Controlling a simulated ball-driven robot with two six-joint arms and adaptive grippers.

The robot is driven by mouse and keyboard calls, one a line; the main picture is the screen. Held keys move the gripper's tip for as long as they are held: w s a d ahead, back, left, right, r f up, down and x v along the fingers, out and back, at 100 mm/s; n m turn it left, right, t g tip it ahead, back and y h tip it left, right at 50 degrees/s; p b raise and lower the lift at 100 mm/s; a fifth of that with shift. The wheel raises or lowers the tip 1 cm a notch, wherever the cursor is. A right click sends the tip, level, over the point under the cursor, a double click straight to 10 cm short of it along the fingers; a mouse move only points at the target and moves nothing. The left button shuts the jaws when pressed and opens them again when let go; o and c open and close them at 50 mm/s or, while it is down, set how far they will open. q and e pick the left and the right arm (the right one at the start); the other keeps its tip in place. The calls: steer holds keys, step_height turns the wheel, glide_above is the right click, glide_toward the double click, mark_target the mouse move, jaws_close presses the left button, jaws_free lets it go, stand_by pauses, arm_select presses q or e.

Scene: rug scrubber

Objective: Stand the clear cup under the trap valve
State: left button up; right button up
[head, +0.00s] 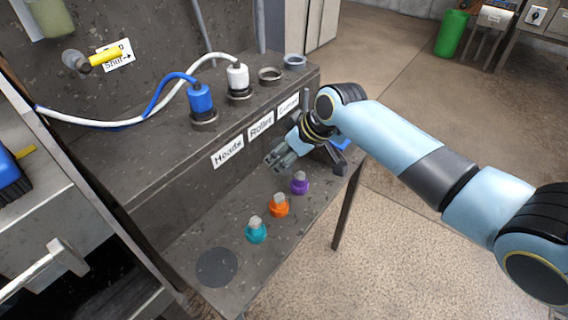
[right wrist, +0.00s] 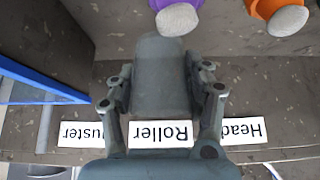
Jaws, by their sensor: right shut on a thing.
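My right gripper (head: 283,158) is over the front ledge at the right end of the lower shelf, near the purple knob. In the right wrist view its fingers (right wrist: 162,82) are closed on a smooth grey thing (right wrist: 160,70). That thing looks cup-like, but I cannot tell for sure that it is the clear cup. The trap valve with a yellow handle (head: 105,57) sticks out of the back wall at the upper left, beside a "Shut" label. A cloudy greenish container (head: 48,18) hangs above it. No other clear cup shows. My left gripper is not in view.
Blue (head: 201,99) and white (head: 238,77) hose plugs sit on the upper ledge.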

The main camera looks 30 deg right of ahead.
steer(key=shift+f, duration=1.1)
steer(key=shift+f, duration=0.2)
steer(key=o, duration=1.1)
